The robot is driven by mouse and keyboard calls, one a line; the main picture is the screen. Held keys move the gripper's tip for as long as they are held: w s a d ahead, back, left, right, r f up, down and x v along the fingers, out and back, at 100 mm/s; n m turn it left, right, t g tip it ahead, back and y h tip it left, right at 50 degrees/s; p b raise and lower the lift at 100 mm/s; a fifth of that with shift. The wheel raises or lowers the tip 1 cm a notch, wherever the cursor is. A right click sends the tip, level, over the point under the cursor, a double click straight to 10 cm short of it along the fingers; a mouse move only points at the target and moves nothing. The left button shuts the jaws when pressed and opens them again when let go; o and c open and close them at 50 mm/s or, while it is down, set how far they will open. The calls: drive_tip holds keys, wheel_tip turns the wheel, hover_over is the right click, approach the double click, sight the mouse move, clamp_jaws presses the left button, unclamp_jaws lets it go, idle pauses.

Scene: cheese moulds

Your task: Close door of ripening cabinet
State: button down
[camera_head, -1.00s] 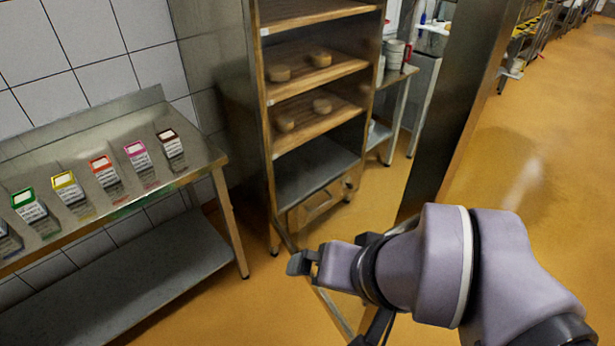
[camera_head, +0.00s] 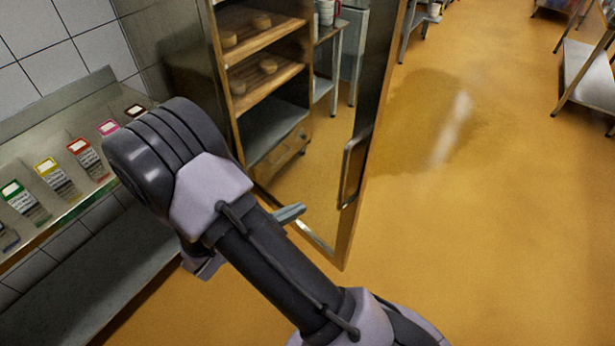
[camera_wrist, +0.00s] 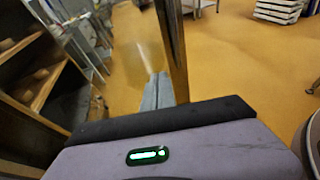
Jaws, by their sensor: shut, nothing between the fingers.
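The ripening cabinet (camera_head: 220,75) stands at the back left with its shelves exposed. Round cheeses (camera_head: 268,66) sit on its wooden shelves. The door's edge shows as a narrow post in the wrist view (camera_wrist: 173,45). My gripper (camera_head: 291,213) is shut and empty, left of the door's free edge and below handle height in the head view. In the wrist view its fingertips (camera_wrist: 158,90) are close beside the post; I cannot tell whether they touch.
A steel table (camera_head: 85,235) with several colour-labelled cartons (camera_head: 88,155) stands at the left, close to my arm. The orange floor (camera_head: 480,240) right of the door is clear, with a dark shiny patch (camera_head: 420,125). Steel racks stand farther back right.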

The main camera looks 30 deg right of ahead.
drive_tip(key=b, duration=0.5)
hover_over(332, 188)
drive_tip(key=s+a, duration=0.3)
wheel_tip(332, 188, down, 4)
drive_tip(key=r, duration=0.1)
drive_tip(key=shift+s+f, duration=0.1)
drive_tip(key=shift+f, duration=0.15)
drive_tip(key=shift+d, duration=0.1)
